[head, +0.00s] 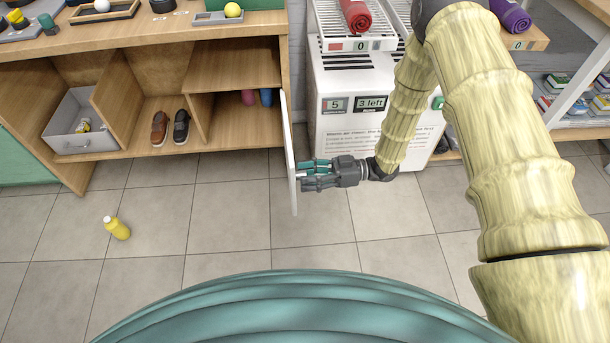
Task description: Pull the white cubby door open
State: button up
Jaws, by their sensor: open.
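The white cubby door (289,155) stands swung out from the wooden cabinet (180,35), seen nearly edge-on, hinged at the cabinet's right end. The cubby (226,119) to its left is uncovered, with a pink and a blue item inside. My gripper (303,176) is at the right side of the door, near its lower half, with its fingers pointing left toward the door. The fingers are apart. The fingertips are at or very close to the door face; I cannot tell whether they touch it. A handle is not clearly visible.
A white machine (365,105) stands behind my gripper, with a red roll (356,16) on top. Shoes (170,128) and a grey bin (80,120) sit in other cubbies. The floor below the door is clear.

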jog(key=w+d, duration=0.1)
jog(key=d, duration=1)
jog(key=shift+w, duration=0.3)
jog(key=shift+f, duration=0.1)
